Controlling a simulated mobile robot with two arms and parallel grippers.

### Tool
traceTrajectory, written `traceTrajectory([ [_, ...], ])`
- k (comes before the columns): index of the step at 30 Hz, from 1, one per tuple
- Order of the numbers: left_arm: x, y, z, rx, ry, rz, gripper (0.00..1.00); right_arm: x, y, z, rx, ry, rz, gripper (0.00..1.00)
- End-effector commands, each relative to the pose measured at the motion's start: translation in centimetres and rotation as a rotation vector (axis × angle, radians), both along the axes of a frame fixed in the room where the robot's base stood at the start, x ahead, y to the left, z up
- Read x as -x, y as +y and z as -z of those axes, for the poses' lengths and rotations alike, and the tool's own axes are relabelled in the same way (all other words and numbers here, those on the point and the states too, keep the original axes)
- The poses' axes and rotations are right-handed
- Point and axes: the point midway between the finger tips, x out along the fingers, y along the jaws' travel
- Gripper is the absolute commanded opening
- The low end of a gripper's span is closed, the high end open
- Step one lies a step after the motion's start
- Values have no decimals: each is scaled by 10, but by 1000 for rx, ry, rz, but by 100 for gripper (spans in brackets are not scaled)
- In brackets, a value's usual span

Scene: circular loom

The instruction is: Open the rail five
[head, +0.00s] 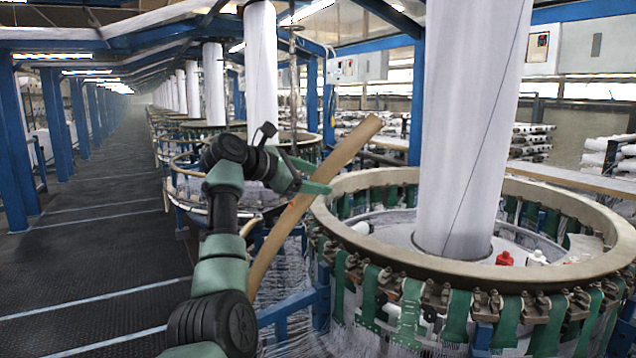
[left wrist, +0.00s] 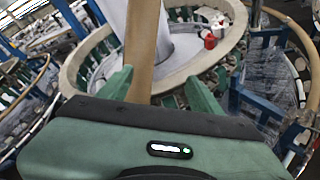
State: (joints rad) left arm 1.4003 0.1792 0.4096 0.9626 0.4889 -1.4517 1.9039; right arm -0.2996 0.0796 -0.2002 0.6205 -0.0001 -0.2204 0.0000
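A tan, curved rail section (head: 343,152) stands tilted at the near left of the front loom's ring, its upper end rising clear of the ring. In the left wrist view the rail section (left wrist: 142,45) runs up between the green fingers. My left gripper (head: 312,180) is at its middle. The fingers (left wrist: 160,85) look spread, with a gap between the rail and the right finger; the left finger is close to it or touching. The rail's lower end is partly hidden behind my left arm. My right gripper is out of view.
The loom's fixed ring (head: 400,259) surrounds a tall white fabric column (head: 470,120). Red (head: 504,258) and white (head: 537,257) small items stand inside the ring. More looms recede behind. A dark, clear aisle floor (head: 90,240) lies to the left, with blue posts (head: 62,125) beyond.

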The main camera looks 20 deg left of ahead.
Motion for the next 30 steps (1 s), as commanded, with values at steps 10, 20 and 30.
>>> traceTrajectory([
  [10,21,12,-8,0,-3,-3,65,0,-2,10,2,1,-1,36],
  [20,40,22,-16,0,-3,-3,65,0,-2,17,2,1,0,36],
  [30,57,31,-23,0,-2,-2,65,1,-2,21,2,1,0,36],
])
